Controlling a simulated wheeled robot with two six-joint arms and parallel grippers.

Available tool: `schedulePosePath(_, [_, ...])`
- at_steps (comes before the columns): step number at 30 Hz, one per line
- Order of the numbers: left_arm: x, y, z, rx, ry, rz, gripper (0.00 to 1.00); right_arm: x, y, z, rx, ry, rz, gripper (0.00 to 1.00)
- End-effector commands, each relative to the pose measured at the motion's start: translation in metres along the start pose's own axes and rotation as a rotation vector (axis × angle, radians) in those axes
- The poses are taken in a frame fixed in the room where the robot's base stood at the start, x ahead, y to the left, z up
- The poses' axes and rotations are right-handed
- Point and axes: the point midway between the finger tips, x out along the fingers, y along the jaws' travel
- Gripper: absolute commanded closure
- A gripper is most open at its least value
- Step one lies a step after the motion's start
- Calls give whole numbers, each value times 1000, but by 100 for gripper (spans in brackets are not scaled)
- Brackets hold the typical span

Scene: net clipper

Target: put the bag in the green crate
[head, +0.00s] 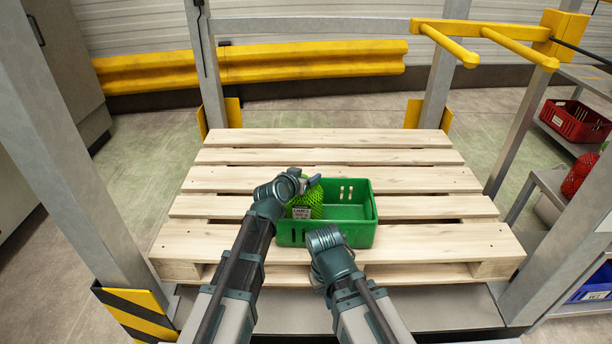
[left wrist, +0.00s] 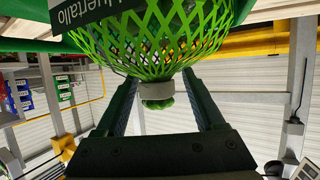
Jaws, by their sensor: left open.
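The bag (head: 308,203) is a bright green net with a label; it stands inside the left part of the green crate (head: 352,234). The crate rests on the wooden pallet. In the left wrist view the net bag (left wrist: 150,38) narrows to a white clip with a green tuft. My left gripper (head: 308,184) is at the top of the bag, its jaws apart. In the left wrist view its fingers (left wrist: 163,108) stand on both sides of the clip with gaps. My right wrist is in front of the crate; its jaws are hidden.
The pallet (head: 430,207) is clear around the crate. Grey posts stand at both sides, and a yellow pronged rack (head: 487,40) is at the upper right. A red crate (head: 575,120) and a blue crate (head: 597,284) sit on shelves at the right.

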Motion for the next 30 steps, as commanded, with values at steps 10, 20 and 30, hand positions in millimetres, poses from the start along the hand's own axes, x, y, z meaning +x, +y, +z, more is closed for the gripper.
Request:
schedulePosePath(10, [-29, 0, -4, -1, 0, -1, 29, -15, 2, 1, 1, -1, 1, 100])
schedulePosePath(20, [-95, 0, -4, 0, 0, -2, 29, -40, 5, 3, 6, -2, 4, 100])
schedulePosePath(30, [-121, 0, -3, 1, 0, 0, 29, -48, 6, 3, 8, -3, 6, 100])
